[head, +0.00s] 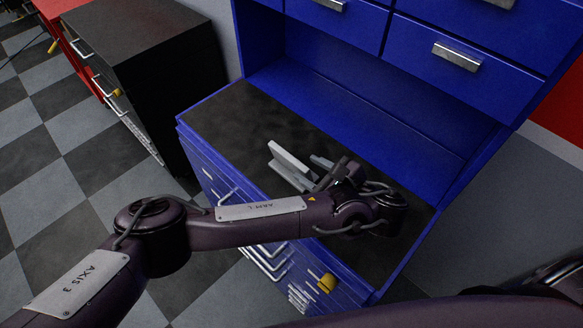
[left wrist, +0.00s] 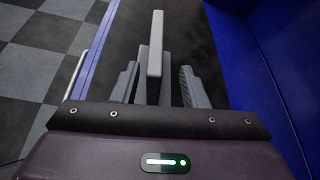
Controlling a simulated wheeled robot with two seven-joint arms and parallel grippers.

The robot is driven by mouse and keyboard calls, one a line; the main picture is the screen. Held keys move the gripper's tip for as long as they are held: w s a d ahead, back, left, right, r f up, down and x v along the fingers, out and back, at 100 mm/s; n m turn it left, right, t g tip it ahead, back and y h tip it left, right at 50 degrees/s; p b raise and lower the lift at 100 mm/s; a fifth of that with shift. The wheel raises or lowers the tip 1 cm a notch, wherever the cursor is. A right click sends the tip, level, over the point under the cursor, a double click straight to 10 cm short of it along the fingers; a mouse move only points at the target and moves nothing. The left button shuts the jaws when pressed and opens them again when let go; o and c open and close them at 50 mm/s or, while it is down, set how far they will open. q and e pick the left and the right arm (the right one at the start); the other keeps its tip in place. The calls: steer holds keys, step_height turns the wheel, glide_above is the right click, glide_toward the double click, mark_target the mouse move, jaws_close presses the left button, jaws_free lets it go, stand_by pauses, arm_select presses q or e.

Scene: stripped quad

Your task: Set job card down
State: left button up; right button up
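A pale grey, flat piece, which looks like the job card (head: 289,158), stands on or just above the dark worktop (head: 240,118) of the blue bench. In the left wrist view the card (left wrist: 155,45) is seen nearly edge-on, with a wider grey part under it. My left gripper (head: 306,172) is low over the worktop. In the left wrist view the gripper's two fingers (left wrist: 159,86) are spread, one on each side of the card, with gaps showing between. Whether the card's underside touches the worktop is hard to tell. My right gripper is not in view.
Blue drawers (head: 455,58) with metal handles hang above the back of the worktop, and a blue panel closes its rear. A black cabinet (head: 150,60) stands to the left, with checkered floor in front. The worktop left of the card is clear.

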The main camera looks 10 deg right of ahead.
mark_target(293, 163)
arm_select(q)
steer(key=shift+w+a+f+b, duration=0.3)
steer(key=shift+w, duration=0.1)
steer(key=shift+w+a+f+b, duration=0.4)
steer(key=shift+w+b, duration=0.1)
steer(key=shift+b, duration=0.45)
steer(key=shift+w+a+f+p, duration=0.1)
steer(key=shift+w+a+p, duration=0.65)
steer(key=shift+w+p, duration=0.35)
steer(key=shift+w+a+f, duration=0.15)
steer(key=shift+w, duration=0.1)
steer(key=shift+f, duration=0.1)
steer(key=shift+c, duration=0.8)
steer(key=c, duration=0.5)
jaws_close()
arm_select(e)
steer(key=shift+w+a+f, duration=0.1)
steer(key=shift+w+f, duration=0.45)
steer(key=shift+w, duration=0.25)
